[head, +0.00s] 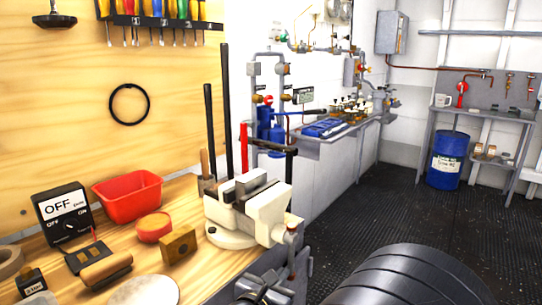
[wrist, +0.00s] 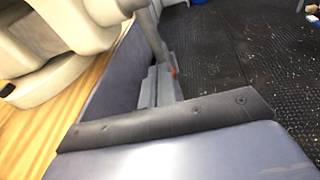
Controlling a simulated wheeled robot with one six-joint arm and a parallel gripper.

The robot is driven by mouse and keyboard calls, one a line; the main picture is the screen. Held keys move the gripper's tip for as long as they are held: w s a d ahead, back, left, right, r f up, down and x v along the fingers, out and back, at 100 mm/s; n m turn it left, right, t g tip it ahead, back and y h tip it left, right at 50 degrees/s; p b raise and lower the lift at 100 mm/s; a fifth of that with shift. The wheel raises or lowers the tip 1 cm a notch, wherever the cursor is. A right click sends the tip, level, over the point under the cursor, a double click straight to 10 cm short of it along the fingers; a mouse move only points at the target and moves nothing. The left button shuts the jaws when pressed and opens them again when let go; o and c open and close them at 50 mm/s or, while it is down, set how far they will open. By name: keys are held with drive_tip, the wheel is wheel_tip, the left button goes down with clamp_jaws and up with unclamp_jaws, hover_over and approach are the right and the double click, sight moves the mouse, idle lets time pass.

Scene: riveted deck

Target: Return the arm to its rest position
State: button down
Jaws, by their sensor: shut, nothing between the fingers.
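My gripper (head: 266,287) is low in the head view, at the front edge of the wooden bench (head: 205,285). It is just below the white vise (head: 235,212) and appears close to its front end. The gripper is shut and empty. My dark, rounded arm link (head: 410,280) fills the bottom right of the head view. In the wrist view the pale vise (wrist: 60,45) is close at upper left. Whether the gripper touches the vise or bench cannot be told.
The bench holds a red bin (head: 128,195), an OFF switch box (head: 62,215), a wooden block (head: 179,244) and a red round lid (head: 154,227). A blue drum (head: 447,160) stands at the back right. Dark floor (head: 385,205) lies open to the right.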

drive_tip(key=s+a+r+g+p, duration=0.1)
drive_tip(key=s+a+r+p, duration=0.1)
drive_tip(key=s, duration=0.3)
drive_tip(key=s+a+r+g+y+p, duration=0.1)
drive_tip(key=s+a+r+p, duration=0.2)
drive_tip(key=s, duration=0.3)
drive_tip(key=shift+a+r+p, duration=0.35)
drive_tip(key=shift+r+p, duration=0.25)
drive_tip(key=shift+p, duration=0.1)
drive_tip(key=shift+s+f, duration=0.1)
